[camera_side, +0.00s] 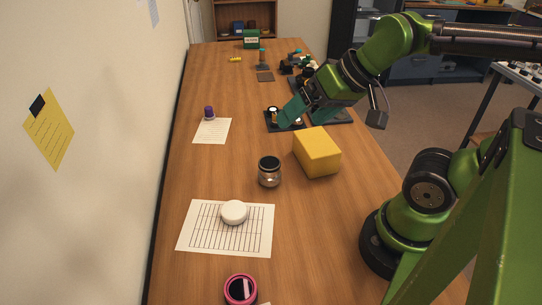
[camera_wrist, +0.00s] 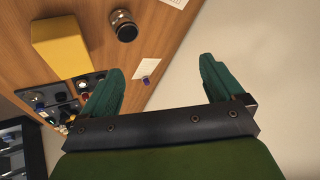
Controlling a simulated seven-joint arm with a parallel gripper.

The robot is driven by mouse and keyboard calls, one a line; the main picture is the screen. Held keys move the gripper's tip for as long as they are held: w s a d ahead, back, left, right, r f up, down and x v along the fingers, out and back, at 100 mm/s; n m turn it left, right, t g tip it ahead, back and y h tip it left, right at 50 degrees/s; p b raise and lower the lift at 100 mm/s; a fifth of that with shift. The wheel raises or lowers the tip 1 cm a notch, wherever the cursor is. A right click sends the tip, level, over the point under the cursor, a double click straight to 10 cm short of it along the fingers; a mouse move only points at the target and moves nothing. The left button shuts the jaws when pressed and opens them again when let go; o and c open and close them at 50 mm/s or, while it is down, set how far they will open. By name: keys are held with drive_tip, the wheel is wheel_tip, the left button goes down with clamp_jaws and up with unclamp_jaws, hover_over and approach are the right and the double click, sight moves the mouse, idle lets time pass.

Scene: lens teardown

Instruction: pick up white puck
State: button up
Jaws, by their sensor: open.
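The white puck (camera_side: 234,212) lies flat on a white sheet with a printed grid (camera_side: 200,239) at the near part of the table in the side view. It is not in the wrist view. My gripper (camera_side: 287,113) is at the far side of the yellow block, over or near a dark tray, well away from the puck. In the wrist view my gripper (camera_wrist: 158,82) shows two green fingers spread wide apart with nothing between them.
A yellow block (camera_side: 317,153) and a dark jar (camera_side: 269,171) stand between my gripper and the puck. A pink-rimmed container (camera_side: 240,289) is at the near edge. The wall borders the table's left.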

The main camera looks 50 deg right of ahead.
drive_tip(key=n+g+h, duration=0.2)
drive_tip(key=n+g, duration=0.5)
drive_tip(key=n, duration=2.7)
hover_over(234, 211)
wheel_tip(234, 211, down, 8)
wheel_tip(234, 211, down, 16)
drive_tip(key=shift+f, duration=0.1)
drive_tip(key=shift+c, duration=0.4)
